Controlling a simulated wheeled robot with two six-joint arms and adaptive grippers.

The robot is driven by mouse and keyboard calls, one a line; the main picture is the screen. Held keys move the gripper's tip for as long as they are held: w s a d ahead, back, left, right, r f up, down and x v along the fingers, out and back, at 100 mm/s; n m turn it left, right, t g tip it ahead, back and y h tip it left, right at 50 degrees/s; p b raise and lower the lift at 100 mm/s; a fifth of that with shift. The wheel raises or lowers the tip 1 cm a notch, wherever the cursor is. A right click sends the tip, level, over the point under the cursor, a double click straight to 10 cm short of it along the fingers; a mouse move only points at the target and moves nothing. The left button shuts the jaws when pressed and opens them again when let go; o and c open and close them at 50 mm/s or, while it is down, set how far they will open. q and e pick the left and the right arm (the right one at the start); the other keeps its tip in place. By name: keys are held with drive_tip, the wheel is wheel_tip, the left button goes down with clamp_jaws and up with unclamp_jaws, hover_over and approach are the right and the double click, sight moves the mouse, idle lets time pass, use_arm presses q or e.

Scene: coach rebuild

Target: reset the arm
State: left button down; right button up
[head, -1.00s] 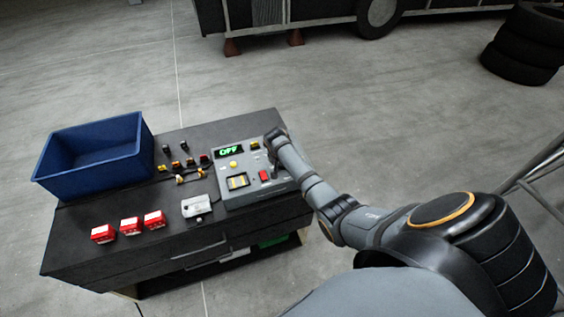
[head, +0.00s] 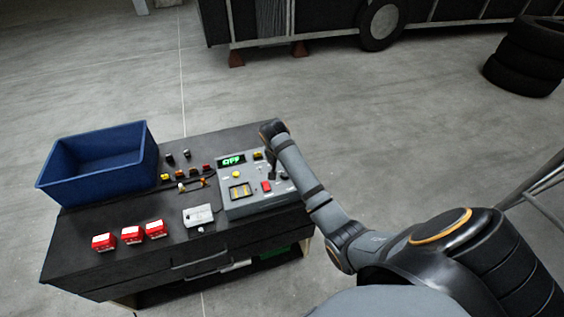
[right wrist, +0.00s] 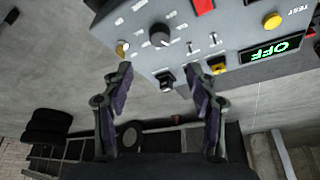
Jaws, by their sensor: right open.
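My right arm (head: 318,205) reaches in from the right in the head view, with its wrist over the right side of the grey control box. In the right wrist view my right gripper (right wrist: 158,90) is open and empty, its two fingers apart close to the edge of the control box (right wrist: 205,45). The box also shows in the head view (head: 245,207). Its green display (right wrist: 270,50) reads OFF. In the head view the fingers are hidden behind the wrist. My left gripper is not in view.
The box stands on a black workbench (head: 150,222). A blue bin (head: 90,185), several red blocks (head: 133,235), a small white box (head: 198,216) and small coloured connectors (head: 180,175) are also on it. A tyre stack (head: 520,70) stands far right. Open floor lies behind the bench.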

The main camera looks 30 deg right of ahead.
idle(0.3)
drive_tip(key=s+a+f+n+y, duration=0.1)
drive_tip(key=s+a+n, duration=0.4)
drive_tip(key=s, duration=0.8)
drive_tip(key=s+a+n+y, duration=0.1)
drive_tip(key=s+a+n, duration=0.35)
drive_tip(key=s, duration=0.85)
wheel_tip(320, 180, down, 31)
drive_tip(key=d+b, duration=0.3)
drive_tip(key=b, duration=0.4)
drive_tip(key=s+f+g+b, duration=0.1)
drive_tip(key=s+f+b, duration=0.2)
drive_tip(key=s+f, duration=0.7)
drive_tip(key=s+d+f+b, duration=0.1)
drive_tip(key=s+f+b, duration=0.2)
drive_tip(key=s+f, duration=0.7)
wheel_tip(320, 180, down, 5)
drive_tip(key=shift+s+r+g, duration=0.1)
drive_tip(key=shift+s+g, duration=0.05)
drive_tip(key=shift+g, duration=0.25)
drive_tip(key=shift+d, duration=0.1)
